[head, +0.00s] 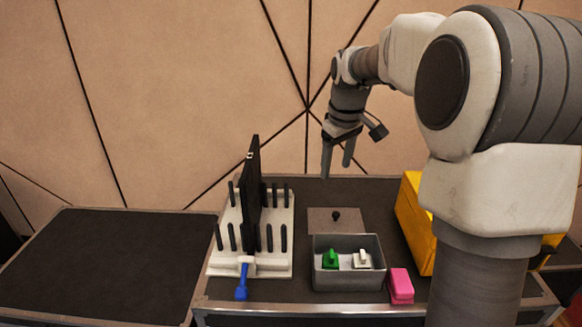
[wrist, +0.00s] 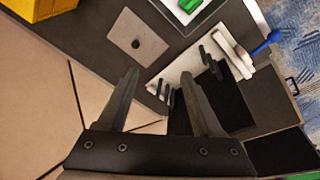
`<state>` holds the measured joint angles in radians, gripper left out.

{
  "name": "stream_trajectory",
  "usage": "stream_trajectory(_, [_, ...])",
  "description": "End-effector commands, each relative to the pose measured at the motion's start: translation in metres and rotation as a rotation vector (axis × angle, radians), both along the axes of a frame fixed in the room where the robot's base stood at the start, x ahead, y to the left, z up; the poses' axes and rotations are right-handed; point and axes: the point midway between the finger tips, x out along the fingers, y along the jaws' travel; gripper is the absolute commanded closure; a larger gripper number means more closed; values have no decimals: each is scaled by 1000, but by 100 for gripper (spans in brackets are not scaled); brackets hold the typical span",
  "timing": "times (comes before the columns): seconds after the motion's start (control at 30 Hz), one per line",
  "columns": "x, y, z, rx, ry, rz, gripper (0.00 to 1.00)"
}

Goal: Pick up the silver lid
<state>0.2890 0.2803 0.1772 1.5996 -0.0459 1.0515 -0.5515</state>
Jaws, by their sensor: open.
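The silver lid (head: 321,222) is a flat grey rectangular plate with a small dark knob in its middle. It lies on the dark table top, just behind a grey open box (head: 348,283). In the wrist view the lid (wrist: 126,34) shows whole, beyond the fingertips and a little to the left. My gripper (head: 337,170) is open and empty, pointing down, and hangs in the air above and behind the lid. Its two fingers also show apart in the wrist view (wrist: 158,78). Nothing touches the lid's knob.
The box holds a green piece (head: 331,260) and a white piece. A pink block (head: 401,286) is right of it. A yellow case (head: 413,215) stands at right. A white pegged rack (head: 226,262) with an upright black panel and a blue-handled tool (head: 241,287) stands left. The left table (head: 100,262) is bare.

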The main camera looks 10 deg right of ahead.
Motion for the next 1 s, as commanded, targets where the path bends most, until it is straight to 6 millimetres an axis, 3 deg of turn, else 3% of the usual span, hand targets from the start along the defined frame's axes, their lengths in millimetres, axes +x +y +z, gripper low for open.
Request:
stream_trajectory(0.1, [35,-21,-17,19,36,46,33])
stream_trajectory(0.33, [77,-54,-55,56,73,117,33])
stream_trajectory(0.67, [93,-68,-91,78,86,148,33])
stream_trajectory(1.0, [102,-61,-164,77,87,148,33])
